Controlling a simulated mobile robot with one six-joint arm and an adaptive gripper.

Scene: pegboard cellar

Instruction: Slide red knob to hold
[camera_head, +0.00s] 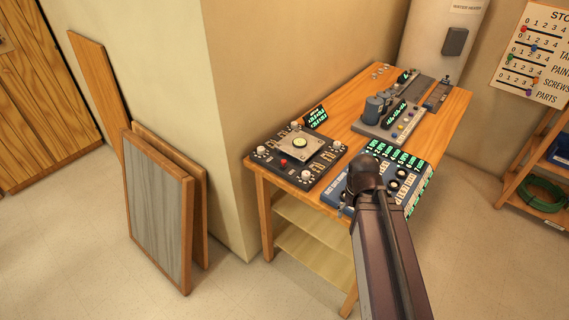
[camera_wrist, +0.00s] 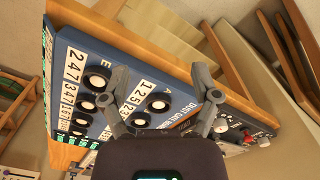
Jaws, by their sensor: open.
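A small red knob (camera_head: 284,161) sits on the dark control panel (camera_head: 262,166) at the left end of the wooden bench. White round knobs surround a square plate with a pale round centre there. A small red part also shows at the right of the wrist view (camera_wrist: 247,139), and is probably the same knob. No "hold" mark can be read. My gripper (camera_wrist: 160,82) is open and empty, its two fingers apart over the blue panel (camera_wrist: 76,22) with black knobs. In the head view my arm covers part of this blue panel (camera_head: 338,187); the red knob is left of it.
A small sign with green text (camera_head: 315,116) stands behind the dark panel. Framed boards (camera_head: 158,215) lean on the wall at left. A shelf (camera_head: 540,165) stands at right.

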